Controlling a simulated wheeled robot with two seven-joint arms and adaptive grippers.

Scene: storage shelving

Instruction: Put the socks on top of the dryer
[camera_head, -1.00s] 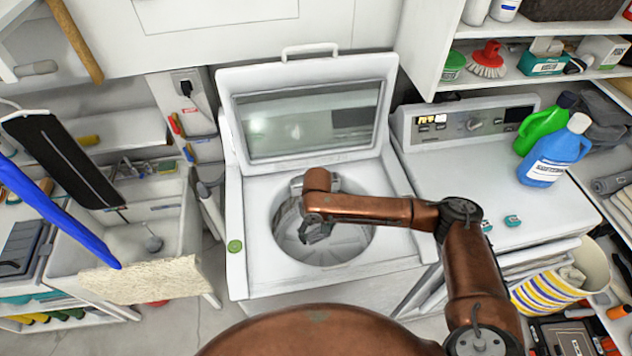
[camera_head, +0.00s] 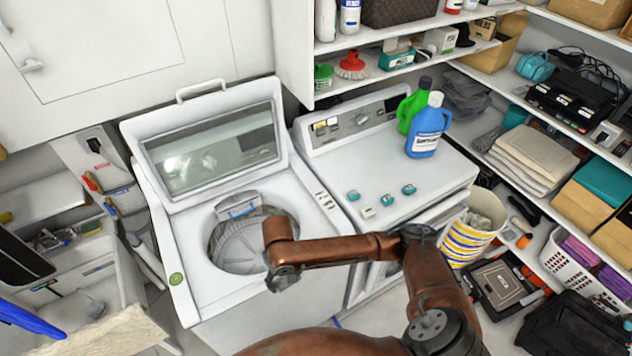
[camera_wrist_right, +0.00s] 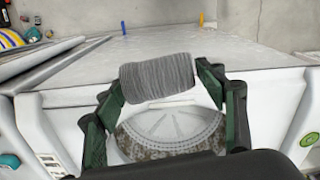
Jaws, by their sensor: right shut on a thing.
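My right gripper (camera_head: 283,282) is in front of the washer's open drum, at its front edge in the head view. In the right wrist view its green fingers (camera_wrist_right: 165,100) are shut on a grey ribbed roll, the socks (camera_wrist_right: 157,78). The socks are hidden in the head view. The dryer (camera_head: 440,180) stands right of the washer (camera_head: 180,240); its flat top holds a green bottle (camera_head: 415,105), a blue bottle (camera_head: 428,130) and several small teal and white items (camera_head: 390,200). My left gripper is out of view.
The washer lid (camera_head: 215,150) stands open behind the drum. A striped basket (camera_head: 468,235) is at the dryer's right, beside loaded shelves (camera_head: 520,150). The dryer top is clear between its bottles and the small items.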

